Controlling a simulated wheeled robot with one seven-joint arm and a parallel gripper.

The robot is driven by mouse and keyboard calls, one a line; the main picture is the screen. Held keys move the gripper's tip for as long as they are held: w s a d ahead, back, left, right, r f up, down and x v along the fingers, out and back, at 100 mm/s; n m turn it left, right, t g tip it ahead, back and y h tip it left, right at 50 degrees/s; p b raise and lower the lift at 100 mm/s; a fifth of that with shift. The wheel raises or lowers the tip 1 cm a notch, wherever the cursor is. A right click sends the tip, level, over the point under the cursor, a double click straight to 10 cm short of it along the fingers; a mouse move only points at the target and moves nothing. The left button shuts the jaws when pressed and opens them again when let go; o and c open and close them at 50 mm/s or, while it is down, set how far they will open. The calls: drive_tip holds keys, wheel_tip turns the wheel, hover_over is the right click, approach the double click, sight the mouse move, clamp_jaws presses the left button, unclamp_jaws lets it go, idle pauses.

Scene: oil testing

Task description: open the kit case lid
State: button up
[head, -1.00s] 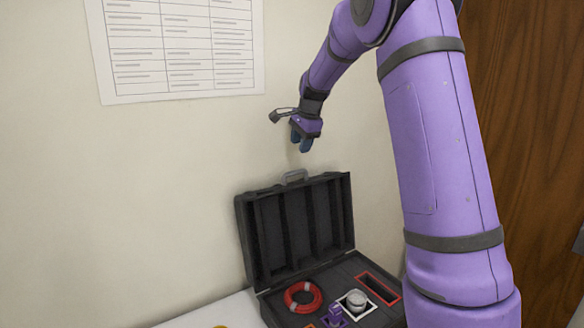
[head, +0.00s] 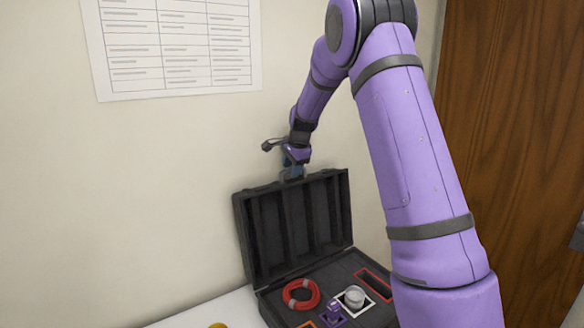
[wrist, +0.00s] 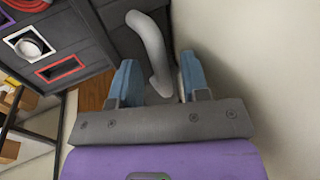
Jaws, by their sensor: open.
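The black kit case stands open, its lid (head: 270,238) upright near the wall and showing its ribbed inner side. The case base (head: 345,262) lies flat in front of it. My gripper (head: 293,172) is at the lid's top edge, by the grey handle. In the wrist view, my gripper (wrist: 158,82) is open, and the grey handle (wrist: 148,45) reaches down between its two blue fingers. I cannot tell whether a finger touches the handle. In the head view, the gripper mostly hides the handle.
The case base holds a red coil (head: 300,295), a round metal piece (head: 354,296) in a white-edged slot, a purple piece (head: 333,311) and a red-edged slot (head: 374,283). The wall (head: 170,190) is close behind the lid. A wooden door (head: 510,150) stands at right.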

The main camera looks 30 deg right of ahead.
clamp_jaws()
drive_tip(key=s+r+t, duration=0.1)
drive_tip(key=s, duration=0.7)
drive_tip(key=shift+d+r, duration=0.1)
unclamp_jaws()
drive_tip(key=shift+w, duration=0.1)
drive_tip(key=shift+r, duration=0.15)
drive_tip(key=v, duration=1)
drive_tip(key=shift+s+r, duration=0.2)
drive_tip(key=shift+s, duration=0.05)
drive_tip(key=shift+d, duration=0.1)
